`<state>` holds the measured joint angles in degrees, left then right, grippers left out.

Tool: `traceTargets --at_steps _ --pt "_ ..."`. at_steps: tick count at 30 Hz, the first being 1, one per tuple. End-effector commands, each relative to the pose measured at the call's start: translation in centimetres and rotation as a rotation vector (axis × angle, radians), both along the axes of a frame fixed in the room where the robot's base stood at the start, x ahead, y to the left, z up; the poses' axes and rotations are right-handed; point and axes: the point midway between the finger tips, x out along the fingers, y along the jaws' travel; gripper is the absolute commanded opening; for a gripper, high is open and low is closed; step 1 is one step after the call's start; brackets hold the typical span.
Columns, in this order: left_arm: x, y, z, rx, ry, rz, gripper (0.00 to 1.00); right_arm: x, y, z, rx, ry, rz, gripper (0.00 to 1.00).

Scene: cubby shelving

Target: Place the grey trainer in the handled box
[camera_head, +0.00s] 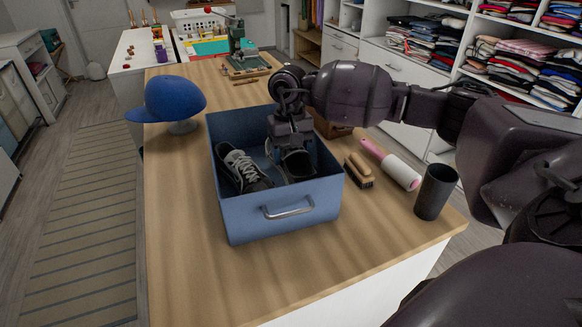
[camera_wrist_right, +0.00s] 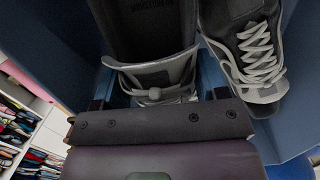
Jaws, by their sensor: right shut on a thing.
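The blue handled box (camera_head: 283,228), with a silver handle on its front wall, stands on the wooden counter. My right gripper (camera_head: 290,150) reaches down inside it and is shut on a grey trainer (camera_head: 298,166) in the right half of the box. In the right wrist view this trainer (camera_wrist_right: 150,75) lies between the fingers, showing its collar and a light strap. Whether its sole touches the box floor is hidden. Another dark grey trainer (camera_head: 244,170) with white laces lies on the left; it also shows in the wrist view (camera_wrist_right: 255,50). My left gripper is out of view.
A wooden brush (camera_head: 358,168), a pink-handled lint roller (camera_head: 392,165) and a dark cup (camera_head: 435,192) stand right of the box. A blue cap (camera_head: 172,98) on a stand is at the left. The counter in front of the box is clear.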

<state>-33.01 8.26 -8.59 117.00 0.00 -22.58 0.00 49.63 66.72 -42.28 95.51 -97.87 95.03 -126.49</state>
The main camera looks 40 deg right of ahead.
Motion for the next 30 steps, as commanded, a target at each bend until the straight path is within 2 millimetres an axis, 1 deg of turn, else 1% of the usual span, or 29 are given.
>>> traceTargets --at_steps 5,9,12,23,24,28,30 --pt "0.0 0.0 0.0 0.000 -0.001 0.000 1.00 0.0 0.0 -1.0 0.000 0.000 0.000 0.28" --pt "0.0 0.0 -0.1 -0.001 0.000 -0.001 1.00 0.0 0.1 -2.9 0.002 0.002 0.000 0.28" --pt "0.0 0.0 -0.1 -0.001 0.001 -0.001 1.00 0.0 0.0 -4.1 0.000 0.000 -0.001 0.28" --pt "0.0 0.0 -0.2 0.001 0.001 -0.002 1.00 0.0 0.0 -4.5 0.000 -0.001 0.000 0.28" --pt "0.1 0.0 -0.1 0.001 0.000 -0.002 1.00 0.0 0.0 -4.5 0.000 -0.001 0.000 0.73" --pt "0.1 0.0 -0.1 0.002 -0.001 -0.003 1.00 0.0 0.0 -4.5 0.000 -0.001 0.000 0.93" --pt "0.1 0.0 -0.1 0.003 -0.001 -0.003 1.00 0.0 0.0 -4.5 0.000 -0.001 0.000 0.94"
